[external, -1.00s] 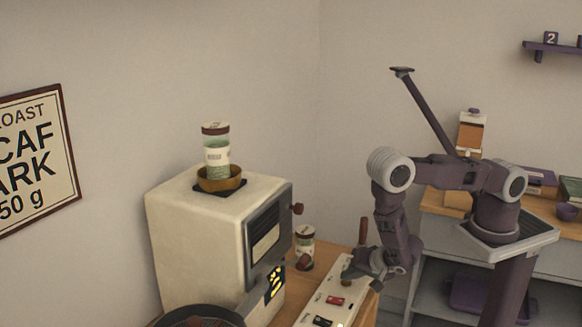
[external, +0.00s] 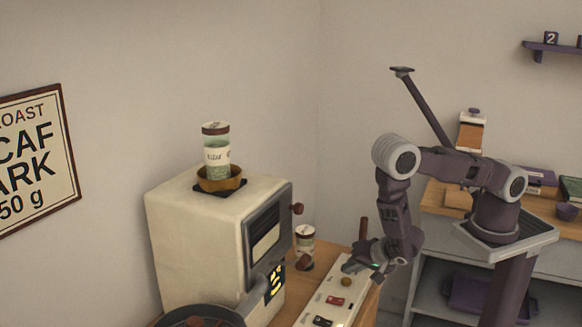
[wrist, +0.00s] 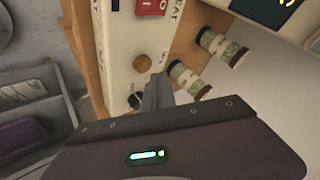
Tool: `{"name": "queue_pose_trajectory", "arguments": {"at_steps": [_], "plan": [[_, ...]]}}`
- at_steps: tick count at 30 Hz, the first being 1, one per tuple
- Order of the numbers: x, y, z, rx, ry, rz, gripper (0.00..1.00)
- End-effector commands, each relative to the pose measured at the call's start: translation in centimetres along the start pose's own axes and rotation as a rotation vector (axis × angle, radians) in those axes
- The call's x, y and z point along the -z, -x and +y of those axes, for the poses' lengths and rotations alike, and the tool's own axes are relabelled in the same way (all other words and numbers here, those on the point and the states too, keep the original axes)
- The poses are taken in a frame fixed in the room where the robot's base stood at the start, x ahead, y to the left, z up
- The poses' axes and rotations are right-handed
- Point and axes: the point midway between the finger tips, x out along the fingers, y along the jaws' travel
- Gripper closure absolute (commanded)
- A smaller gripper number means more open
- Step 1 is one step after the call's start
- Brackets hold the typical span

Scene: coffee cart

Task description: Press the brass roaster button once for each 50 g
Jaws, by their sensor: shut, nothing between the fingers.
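The brass button (external: 346,282) sits on the white control panel (external: 312,312) in front of the cream roaster (external: 195,240). In the wrist view the brass button (wrist: 143,62) is round and uncovered. My gripper (external: 350,266) is shut and empty, just above and behind the button. In the wrist view its fingertips (wrist: 158,82) show beside the button, apart from it as far as I can tell. The roaster's display (external: 275,284) has lit yellow figures, too small to read. A wall sign (external: 40,155) is cut off at the left; "CAF", "ARK" and "50 g" show.
A red switch (external: 335,300) and a black switch (external: 322,321) share the panel. A jar (external: 216,150) stands in a brass bowl (external: 220,184) on the roaster. Another jar (external: 305,246) stands behind the panel. A dark round pan (external: 195,318) is at the front.

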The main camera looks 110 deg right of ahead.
Motion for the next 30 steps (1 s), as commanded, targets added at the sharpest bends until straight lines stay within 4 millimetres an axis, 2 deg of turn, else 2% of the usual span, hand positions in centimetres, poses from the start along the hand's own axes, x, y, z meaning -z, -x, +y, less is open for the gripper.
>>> {"name": "queue_pose_trajectory", "arguments": {"at_steps": [13, 30], "plan": [[2.1, 3.0, -2.2, 0.002, -0.001, 0.0, 1.0], [2.3, 3.1, -2.3, 0.001, 0.0, 0.0, 1.0]]}}
